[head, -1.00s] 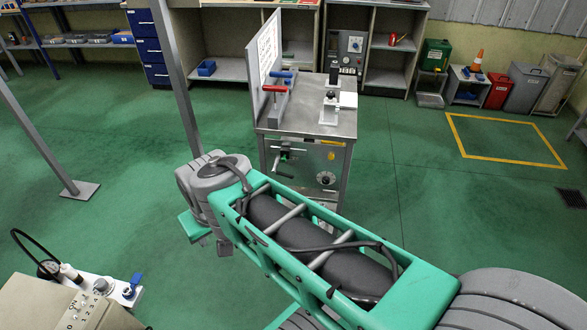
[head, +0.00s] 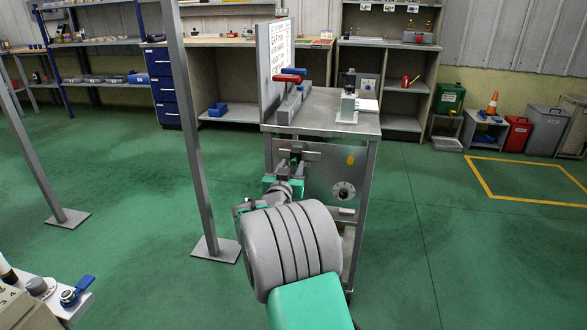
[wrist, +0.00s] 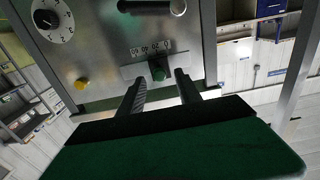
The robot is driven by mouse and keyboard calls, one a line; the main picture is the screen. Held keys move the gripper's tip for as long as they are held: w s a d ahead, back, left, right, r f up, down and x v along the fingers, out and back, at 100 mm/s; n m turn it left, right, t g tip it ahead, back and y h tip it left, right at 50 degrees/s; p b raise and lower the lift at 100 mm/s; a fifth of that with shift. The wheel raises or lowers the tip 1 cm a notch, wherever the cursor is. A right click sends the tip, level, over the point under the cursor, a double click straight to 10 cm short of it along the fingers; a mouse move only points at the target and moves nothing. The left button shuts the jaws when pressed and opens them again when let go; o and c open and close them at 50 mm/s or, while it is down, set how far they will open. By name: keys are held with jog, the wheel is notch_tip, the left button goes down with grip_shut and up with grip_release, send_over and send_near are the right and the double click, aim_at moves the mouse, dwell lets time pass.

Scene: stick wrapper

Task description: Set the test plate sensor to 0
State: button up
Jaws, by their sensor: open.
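The steel test cabinet (head: 318,178) stands ahead in the head view. In the wrist view its front panel (wrist: 105,55) appears upside down. A small plate there carries a number scale (wrist: 151,47) with a green knob (wrist: 158,71) beside it. The numbers are small, so I cannot tell the exact setting. My gripper (wrist: 161,76) is open, with one finger on each side of the green knob; I cannot tell whether they touch it.
Red and blue levers (head: 290,76) sit on the cabinet top. A grey post (head: 196,150) stands left of the cabinet. Floor to the right is clear.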

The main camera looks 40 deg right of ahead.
aim_at(293, 163)
jog(key=x, duration=0.3)
jog(key=shift+w+d, duration=0.2)
jog(key=shift+c, duration=0.2)
grip_shut()
dwell(1.1)
